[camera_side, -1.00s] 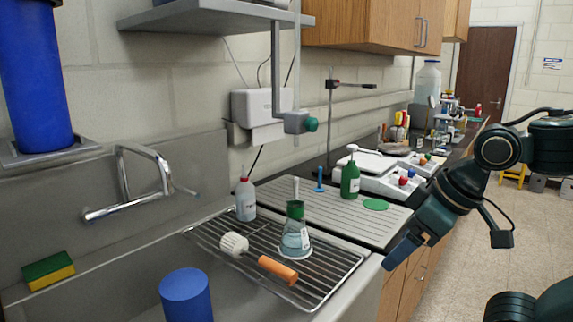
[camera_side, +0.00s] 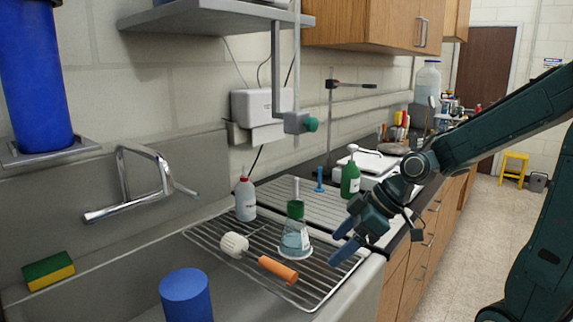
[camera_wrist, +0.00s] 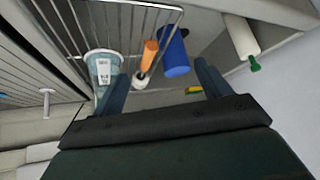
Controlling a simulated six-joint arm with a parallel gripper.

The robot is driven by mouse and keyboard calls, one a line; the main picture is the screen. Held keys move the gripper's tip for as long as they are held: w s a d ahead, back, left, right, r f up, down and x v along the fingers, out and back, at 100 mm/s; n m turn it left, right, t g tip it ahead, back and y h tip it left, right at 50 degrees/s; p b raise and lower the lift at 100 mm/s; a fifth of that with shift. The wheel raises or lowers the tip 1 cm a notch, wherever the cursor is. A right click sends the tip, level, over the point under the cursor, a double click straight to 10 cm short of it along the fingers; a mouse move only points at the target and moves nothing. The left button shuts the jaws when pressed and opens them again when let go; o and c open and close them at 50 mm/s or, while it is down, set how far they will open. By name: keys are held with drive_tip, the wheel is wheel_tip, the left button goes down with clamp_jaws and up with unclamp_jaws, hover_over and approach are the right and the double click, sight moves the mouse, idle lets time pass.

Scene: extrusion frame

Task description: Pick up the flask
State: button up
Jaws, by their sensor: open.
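The flask (camera_side: 295,241) is clear glass with a pale blue liquid and a green collar at its neck. It stands upright on the wire rack (camera_side: 330,262) over the sink. My gripper (camera_side: 343,243) is open just to the right of the flask, its blue fingers pointing toward it. In the wrist view the labelled flask (camera_wrist: 103,68) shows beside the left finger of my gripper (camera_wrist: 162,82).
A brush with an orange handle (camera_side: 277,269) lies on the rack left of the flask. A white bottle (camera_side: 245,200) stands behind. A blue cylinder (camera_side: 186,295) is in the sink. A green bottle (camera_side: 350,179) stands on the drainboard; a green-tipped fixture (camera_side: 300,123) hangs above.

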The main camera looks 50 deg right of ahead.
drive_tip(key=w+d+f+t+y, duration=0.1)
drive_tip(key=w+d+f+t, duration=0.15)
drive_tip(key=w+d, duration=0.2)
drive_tip(key=m+t, duration=0.1)
drive_tip(key=t, duration=0.3)
approach(295, 228)
drive_tip(key=s+d, duration=0.1)
drive_tip(key=d, duration=0.2)
drive_tip(key=shift+s+r, duration=0.15)
drive_tip(key=shift+s, duration=0.25)
drive_tip(key=shift+w, duration=0.1)
drive_tip(key=shift+x, duration=4.2)
drive_tip(key=shift+g, duration=0.25)
drive_tip(key=shift+x, duration=2.6)
drive_tip(key=shift+c, duration=0.4)
drive_tip(key=c, duration=1.1)
